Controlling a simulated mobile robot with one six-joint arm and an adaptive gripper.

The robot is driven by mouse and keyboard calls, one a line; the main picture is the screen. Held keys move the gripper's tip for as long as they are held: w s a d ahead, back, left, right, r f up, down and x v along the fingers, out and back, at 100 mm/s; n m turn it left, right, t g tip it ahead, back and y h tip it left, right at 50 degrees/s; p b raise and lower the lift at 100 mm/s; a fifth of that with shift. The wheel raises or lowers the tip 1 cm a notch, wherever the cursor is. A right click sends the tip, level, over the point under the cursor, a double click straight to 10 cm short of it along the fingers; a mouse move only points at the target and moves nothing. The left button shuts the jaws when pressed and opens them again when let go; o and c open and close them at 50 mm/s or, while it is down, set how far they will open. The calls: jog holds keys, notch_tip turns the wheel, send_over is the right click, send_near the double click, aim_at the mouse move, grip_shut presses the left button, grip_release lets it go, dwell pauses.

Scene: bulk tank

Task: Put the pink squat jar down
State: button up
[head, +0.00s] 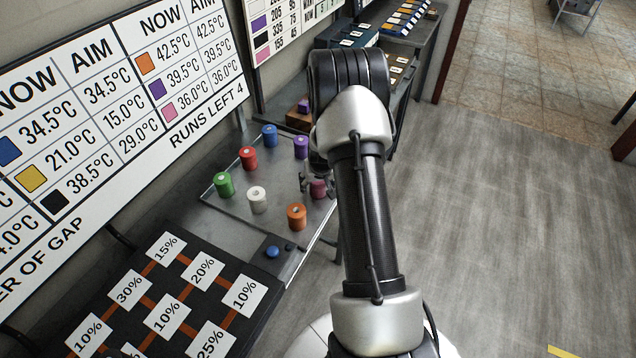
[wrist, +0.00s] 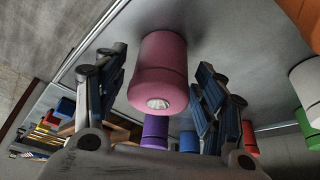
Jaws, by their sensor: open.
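The pink squat jar (head: 318,189) stands upright on the grey metal table (head: 232,215), near its right edge and partly hidden by my arm. In the wrist view, where the scene appears upside down, the pink jar (wrist: 160,72) has its base against the table top and its pale-centred lid towards me. My gripper (head: 308,182) is open at the jar. In the wrist view its fingers (wrist: 155,80) are spread on either side of the jar, with a visible gap on each side.
Near the pink jar stand an orange jar (head: 296,216), a white jar (head: 257,198), a purple jar (head: 301,147), a red jar (head: 248,157), a blue jar (head: 269,136) and a green jar (head: 223,184). A dark panel with percentage cards (head: 168,312) lies in front.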

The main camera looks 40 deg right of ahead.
jog(key=shift+r, duration=0.1)
jog(key=shift+r+p, duration=0.35)
jog(key=s+a+r+n+p, duration=0.1)
jog(key=s+a+r, duration=0.2)
jog(key=a+r, duration=0.5)
jog(key=s+a+r+n+y+p, duration=0.1)
jog(key=s+a+r, duration=0.3)
jog(key=r, duration=0.7)
jog(key=s+a+r+n+p, duration=0.1)
jog(key=s+a+r, duration=0.1)
jog(key=a+r, duration=0.65)
jog(key=s+a+r+n, duration=0.1)
jog(key=s+a+r, duration=0.1)
jog(key=s, duration=0.4)
jog(key=s+a+r+n+y, duration=0.1)
jog(key=s+a+r, duration=0.2)
jog(key=s+a, duration=0.2)
jog(key=s+a+r+n, duration=0.1)
jog(key=s+a+r, duration=0.2)
jog(key=s, duration=0.4)
jog(key=shift+s+a+r+t, duration=0.25)
jog(key=shift+a+t, duration=0.15)
jog(key=shift+a, duration=0.05)
